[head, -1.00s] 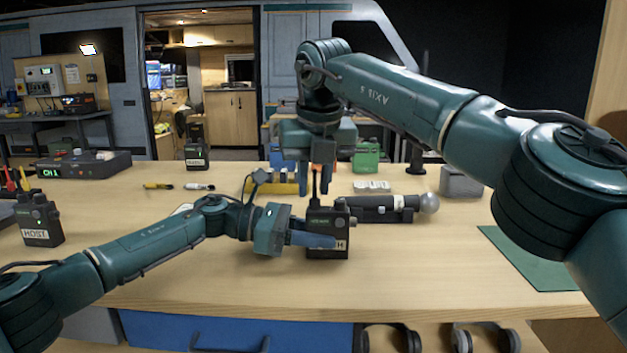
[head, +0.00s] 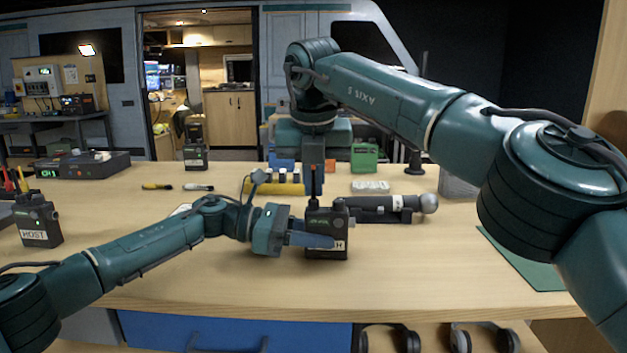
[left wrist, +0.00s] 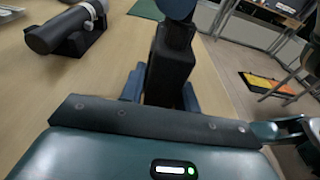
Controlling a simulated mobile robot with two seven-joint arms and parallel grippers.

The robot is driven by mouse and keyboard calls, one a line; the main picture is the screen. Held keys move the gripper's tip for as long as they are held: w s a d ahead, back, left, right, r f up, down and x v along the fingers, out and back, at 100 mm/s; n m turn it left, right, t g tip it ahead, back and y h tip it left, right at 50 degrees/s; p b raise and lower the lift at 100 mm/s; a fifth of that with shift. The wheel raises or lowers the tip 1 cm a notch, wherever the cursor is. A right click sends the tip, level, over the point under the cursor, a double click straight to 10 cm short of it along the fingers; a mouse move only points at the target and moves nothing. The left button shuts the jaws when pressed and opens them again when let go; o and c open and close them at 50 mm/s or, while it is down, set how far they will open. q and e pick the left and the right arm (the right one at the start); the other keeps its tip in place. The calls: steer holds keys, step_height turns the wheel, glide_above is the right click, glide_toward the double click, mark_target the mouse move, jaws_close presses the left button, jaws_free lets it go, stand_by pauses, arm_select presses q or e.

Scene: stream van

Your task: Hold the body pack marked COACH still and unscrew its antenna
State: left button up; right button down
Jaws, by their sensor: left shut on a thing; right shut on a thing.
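The COACH body pack (head: 328,222) is a black box standing upright near the middle of the table, its label mostly hidden by a finger. My left gripper (head: 318,240) is shut on its lower body from the left. In the left wrist view the dark pack (left wrist: 168,75) sits between the left gripper's two blue fingers (left wrist: 160,92). The black antenna (head: 312,188) rises from the left of the pack's top. My right gripper (head: 313,178) points down from above, shut on the antenna's upper part, one finger hiding its tip.
A dark microphone (head: 375,204) lies in a holder just right of and behind the pack. The HOST pack (head: 38,222) stands at left and another pack (head: 195,155) at the back. A yellow block (head: 262,188) lies behind my left wrist. The front table strip is clear.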

steer(key=n+y, duration=0.1)
steer(key=n, duration=0.3)
steer(key=shift+a, duration=0.1)
steer(key=shift+n+y, duration=0.3)
steer(key=shift+n, duration=0.6)
steer(key=shift+s+a+n+g+y, duration=0.1)
steer(key=shift+n+g+y, duration=0.3)
steer(key=shift+n, duration=0.7)
steer(key=n+g, duration=0.1)
steer(key=n, duration=0.3)
steer(key=c, duration=1.7)
jaws_free()
